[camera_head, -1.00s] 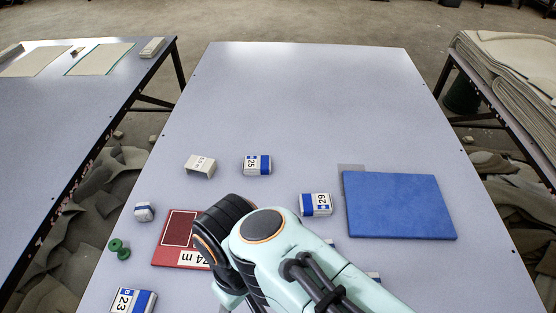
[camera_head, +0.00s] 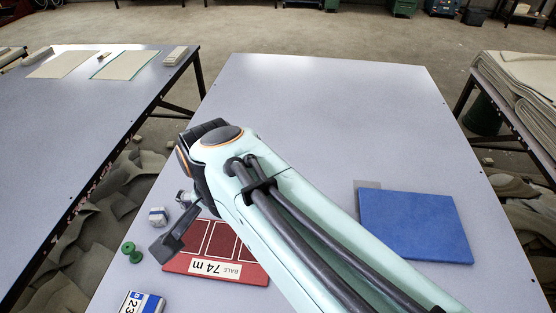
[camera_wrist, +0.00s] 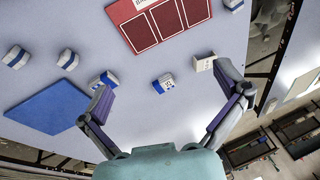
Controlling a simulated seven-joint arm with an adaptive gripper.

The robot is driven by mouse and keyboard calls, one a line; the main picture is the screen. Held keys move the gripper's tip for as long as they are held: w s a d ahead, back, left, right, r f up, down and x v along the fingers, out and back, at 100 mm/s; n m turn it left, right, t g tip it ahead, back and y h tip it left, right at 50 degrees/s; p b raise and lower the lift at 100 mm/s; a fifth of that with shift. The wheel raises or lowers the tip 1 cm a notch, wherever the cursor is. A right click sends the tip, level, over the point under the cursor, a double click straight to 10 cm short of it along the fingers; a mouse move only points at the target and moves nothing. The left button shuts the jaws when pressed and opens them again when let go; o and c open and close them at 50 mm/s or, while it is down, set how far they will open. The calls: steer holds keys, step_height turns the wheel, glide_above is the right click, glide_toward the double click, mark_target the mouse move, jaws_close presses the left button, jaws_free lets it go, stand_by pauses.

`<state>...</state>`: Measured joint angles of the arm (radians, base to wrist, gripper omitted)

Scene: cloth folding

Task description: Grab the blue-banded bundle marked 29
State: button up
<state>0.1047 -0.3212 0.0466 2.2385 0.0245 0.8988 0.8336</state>
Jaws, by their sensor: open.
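In the wrist view, a white bundle with a blue band (camera_wrist: 97,84) lies beside the blue mat, partly hidden by my left finger. By its place next to the mat it matches the bundle marked 29, though its number is not readable now. In the head view my arm hides it. My gripper (camera_wrist: 166,70) is open and empty, with its fingers spread wide. Its left finger overlaps the bundle in the picture; I cannot tell whether they touch. Another blue-banded bundle (camera_wrist: 163,83) shows between the fingers.
The blue mat (camera_head: 416,226) lies at the right, the red board (camera_head: 215,270) at the left front. A bundle marked 23 (camera_head: 142,303), a small bundle (camera_head: 157,216) and a green spool (camera_head: 131,253) lie leftward. A white block (camera_wrist: 204,63) is by my right finger.

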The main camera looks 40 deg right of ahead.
steer(key=w+d+f+m+h, duration=0.1)
steer(key=w+d+f+m, duration=0.25)
steer(key=d, duration=0.25)
steer(key=w+d+f+m+g, duration=0.1)
steer(key=w+d+f+m, duration=0.1)
steer(key=w+d+m, duration=0.3)
steer(key=w+d+f+m+h, duration=0.1)
steer(key=w+d+f+m, duration=0.1)
steer(key=d, duration=0.4)
steer(key=s+d+f+m+g+y, duration=0.1)
steer(key=s+d+f, duration=0.2)
steer(key=d+f, duration=0.1)
steer(key=s+d+f+m+g, duration=0.1)
steer(key=s+d+f+m, duration=0.1)
steer(key=f, duration=0.4)
steer(key=s+d+f+m+y, duration=0.1)
steer(key=s+d+f+m, duration=0.1)
steer(key=s+d+f, duration=0.2)
steer(key=shift+s+d+f+g+y, duration=0.1)
steer(key=shift+d+f+g+y, duration=0.1)
steer(key=shift+d+f, duration=0.45)
steer(key=shift+s+d+f+g+y, duration=0.1)
steer(key=shift+d+f+g, duration=0.15)
steer(key=shift+d, duration=0.6)
steer(key=shift+s+d+f, duration=0.1)
steer(key=shift+s+f, duration=0.05)
steer(key=shift+f, duration=0.15)
step_height(320, 180, down, 6)
steer(key=shift+r, duration=0.1)
steer(key=c, duration=1.2)
